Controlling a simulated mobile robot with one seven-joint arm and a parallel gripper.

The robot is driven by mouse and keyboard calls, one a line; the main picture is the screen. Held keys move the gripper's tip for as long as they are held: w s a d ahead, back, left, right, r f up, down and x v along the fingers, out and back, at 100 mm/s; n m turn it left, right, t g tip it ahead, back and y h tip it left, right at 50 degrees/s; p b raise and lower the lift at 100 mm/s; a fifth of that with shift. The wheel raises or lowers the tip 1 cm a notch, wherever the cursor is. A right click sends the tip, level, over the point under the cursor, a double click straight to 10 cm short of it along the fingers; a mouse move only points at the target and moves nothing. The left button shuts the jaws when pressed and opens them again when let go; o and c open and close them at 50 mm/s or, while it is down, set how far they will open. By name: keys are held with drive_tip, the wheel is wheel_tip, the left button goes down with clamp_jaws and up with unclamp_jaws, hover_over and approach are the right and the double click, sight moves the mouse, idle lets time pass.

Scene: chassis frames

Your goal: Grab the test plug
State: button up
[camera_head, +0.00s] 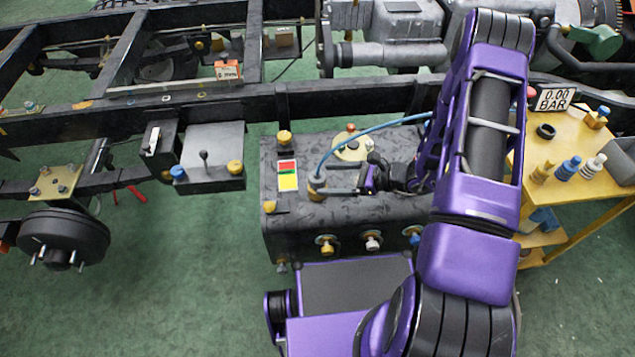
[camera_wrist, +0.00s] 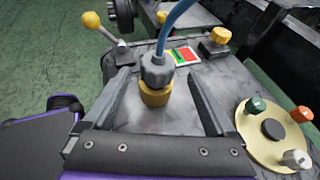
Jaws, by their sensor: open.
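A grey plug (camera_wrist: 157,70) with a blue hose (camera_wrist: 177,22) rising from its top sits upright on a brass-coloured fitting (camera_wrist: 155,93). It looks like the test plug. In the head view the plug (camera_head: 317,180) is on top of the dark tank (camera_head: 345,213), toward its left half. My gripper (camera_wrist: 160,77) is open, with one finger on each side of the plug and gaps visible between. In the head view my gripper (camera_head: 335,188) reaches in from the right, low over the tank top.
A red, green and yellow label (camera_head: 288,175) and yellow knobs (camera_head: 284,138) are on the tank. A round plate (camera_wrist: 262,150) with coloured fittings lies to the right in the wrist view.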

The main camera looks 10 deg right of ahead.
sight(308, 183)
drive_tip(key=shift+x, duration=3.5)
drive_tip(key=shift+s+r, duration=0.1)
clamp_jaws()
